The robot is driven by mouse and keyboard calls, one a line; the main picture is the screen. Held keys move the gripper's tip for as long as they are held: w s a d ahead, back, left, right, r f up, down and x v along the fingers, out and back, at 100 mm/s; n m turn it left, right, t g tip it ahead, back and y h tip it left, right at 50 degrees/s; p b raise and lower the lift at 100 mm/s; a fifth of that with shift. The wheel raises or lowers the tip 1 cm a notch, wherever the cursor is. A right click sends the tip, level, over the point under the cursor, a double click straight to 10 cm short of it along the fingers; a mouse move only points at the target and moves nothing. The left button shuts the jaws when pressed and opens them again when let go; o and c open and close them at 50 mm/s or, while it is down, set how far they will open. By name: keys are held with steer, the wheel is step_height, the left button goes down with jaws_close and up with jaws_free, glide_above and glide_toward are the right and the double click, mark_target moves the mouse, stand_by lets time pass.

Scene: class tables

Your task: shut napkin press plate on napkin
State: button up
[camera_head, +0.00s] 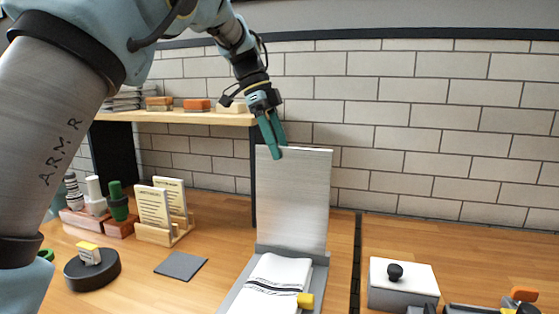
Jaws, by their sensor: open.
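The napkin press plate (305,200) is a flat silvery metal panel standing nearly upright at the back of its grey base (319,273). A white napkin (277,280) with dark stripes and lettering lies on the base in front of the plate. A small yellow block (305,300) sits at the napkin's right side near the front. My gripper (275,150) has teal fingers that point down at the plate's top left edge. It is open and holds nothing. I cannot tell whether the fingers touch the plate or are apart from it.
A wooden shelf (180,117) with blocks stands behind on the left. Card holders (165,232), a black round stand (92,270) and a dark square mat (181,265) are left of the press. A box with a black knob (402,285) is to the right. A tiled wall closes the back.

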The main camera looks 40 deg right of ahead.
steer(key=shift+s+d+f, duration=0.1)
steer(key=shift+s+f, duration=0.05)
steer(key=shift+f, duration=0.25)
steer(key=c, duration=1.2)
